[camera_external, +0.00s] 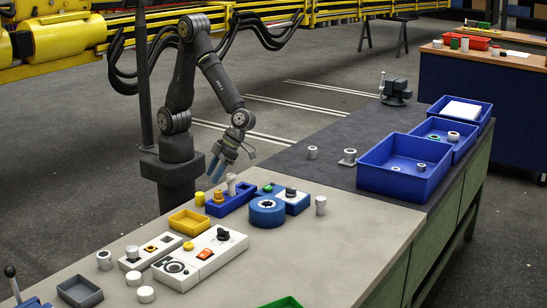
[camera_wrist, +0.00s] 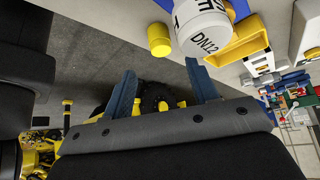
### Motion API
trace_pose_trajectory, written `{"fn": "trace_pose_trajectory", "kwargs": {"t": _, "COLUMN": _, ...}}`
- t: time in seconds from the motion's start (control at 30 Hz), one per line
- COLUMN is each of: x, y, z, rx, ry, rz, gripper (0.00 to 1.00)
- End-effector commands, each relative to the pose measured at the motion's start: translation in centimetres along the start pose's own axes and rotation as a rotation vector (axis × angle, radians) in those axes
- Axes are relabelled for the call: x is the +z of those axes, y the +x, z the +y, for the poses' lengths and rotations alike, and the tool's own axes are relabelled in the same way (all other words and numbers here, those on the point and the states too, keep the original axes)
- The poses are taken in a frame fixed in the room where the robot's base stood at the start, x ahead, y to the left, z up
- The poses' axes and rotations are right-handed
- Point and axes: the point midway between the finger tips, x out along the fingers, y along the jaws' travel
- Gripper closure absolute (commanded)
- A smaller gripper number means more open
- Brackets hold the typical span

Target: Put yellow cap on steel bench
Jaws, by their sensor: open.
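A small yellow cap (camera_external: 200,198) stands on the pale grey bench top (camera_external: 330,240), near its back edge by the blue tray. A second small yellow piece (camera_external: 218,196) is beside it at the tray. In the wrist view a yellow cylinder (camera_wrist: 159,40) stands beside a white cylinder marked DN12 (camera_wrist: 205,30); I cannot tell which yellow piece it is. My gripper (camera_external: 217,167) is above the back edge of the bench, apart from these pieces. Its blue fingers (camera_wrist: 161,66) are spread and empty. Whether the pale or dark surface is the steel bench is unclear.
A blue tray (camera_external: 232,205) with a white cylinder and a blue round part (camera_external: 267,210) are close by. A yellow tray (camera_external: 188,223) and white control boxes (camera_external: 200,260) lie in front. The dark bench top (camera_external: 320,175) has free room; blue bins (camera_external: 400,180) stand right.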

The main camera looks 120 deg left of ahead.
Motion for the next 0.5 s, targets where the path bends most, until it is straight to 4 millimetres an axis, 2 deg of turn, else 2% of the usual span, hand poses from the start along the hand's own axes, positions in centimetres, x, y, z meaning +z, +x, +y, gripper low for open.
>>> {"fn": "trace_pose_trajectory", "kwargs": {"t": 0.03, "x": 0.1, "y": -1.0, "z": -0.1, "rx": -0.004, "ry": 0.000, "rz": -0.002, "gripper": 0.46}}
{"fn": "trace_pose_trajectory", "kwargs": {"t": 0.2, "x": 0.0, "y": -2.7, "z": 0.0, "rx": -0.001, "ry": -0.001, "rz": 0.000, "gripper": 0.46}}
{"fn": "trace_pose_trajectory", "kwargs": {"t": 0.5, "x": 0.0, "y": -3.2, "z": 0.0, "rx": 0.000, "ry": 0.000, "rz": 0.000, "gripper": 0.46}}
